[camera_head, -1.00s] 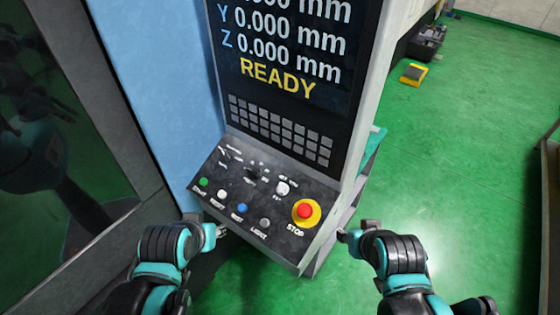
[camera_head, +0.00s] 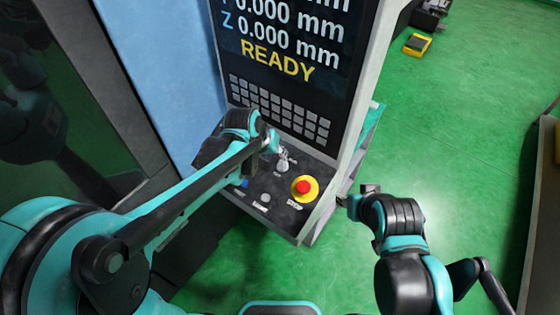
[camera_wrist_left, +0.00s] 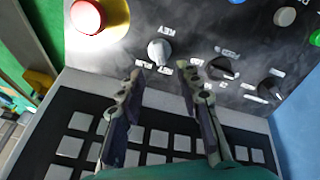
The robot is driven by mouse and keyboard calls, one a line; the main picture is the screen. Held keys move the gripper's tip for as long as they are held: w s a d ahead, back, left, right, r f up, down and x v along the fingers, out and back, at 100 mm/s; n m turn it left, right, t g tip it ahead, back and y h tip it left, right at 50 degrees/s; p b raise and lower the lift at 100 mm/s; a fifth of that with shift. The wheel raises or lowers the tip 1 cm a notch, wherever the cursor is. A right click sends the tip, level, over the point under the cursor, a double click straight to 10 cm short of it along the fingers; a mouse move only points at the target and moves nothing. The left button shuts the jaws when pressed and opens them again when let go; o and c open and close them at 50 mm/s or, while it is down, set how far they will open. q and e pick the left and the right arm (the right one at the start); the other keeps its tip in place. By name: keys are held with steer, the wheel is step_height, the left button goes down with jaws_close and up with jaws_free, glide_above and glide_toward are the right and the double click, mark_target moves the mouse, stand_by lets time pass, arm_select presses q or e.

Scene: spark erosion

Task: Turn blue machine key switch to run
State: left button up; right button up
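The silver key switch (camera_head: 283,165) stands on the sloping black control panel (camera_head: 279,214), left of the stop button. In the left wrist view the key switch (camera_wrist_left: 159,51) is beside a label that looks like KEY, upside down. My left gripper (camera_head: 273,143) is over the panel's upper part, close to the key switch. In the left wrist view its two fingers (camera_wrist_left: 161,78) are apart with nothing between them. The key switch shows just beyond the fingertips, apparently untouched. My right gripper (camera_head: 359,196) is right of the panel, away from the key switch; its finger opening is unclear.
The red stop button (camera_head: 304,188) on its yellow base is close to the key switch. Black rotary knobs (camera_wrist_left: 222,67) sit on its other side. A grey-key keypad (camera_head: 285,110) and a READY screen (camera_head: 285,40) rise behind. Green floor is open at right.

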mark_target(281, 162)
arm_select(q)
steer(key=x, duration=0.7)
steer(key=shift+a, duration=0.1)
jaws_close()
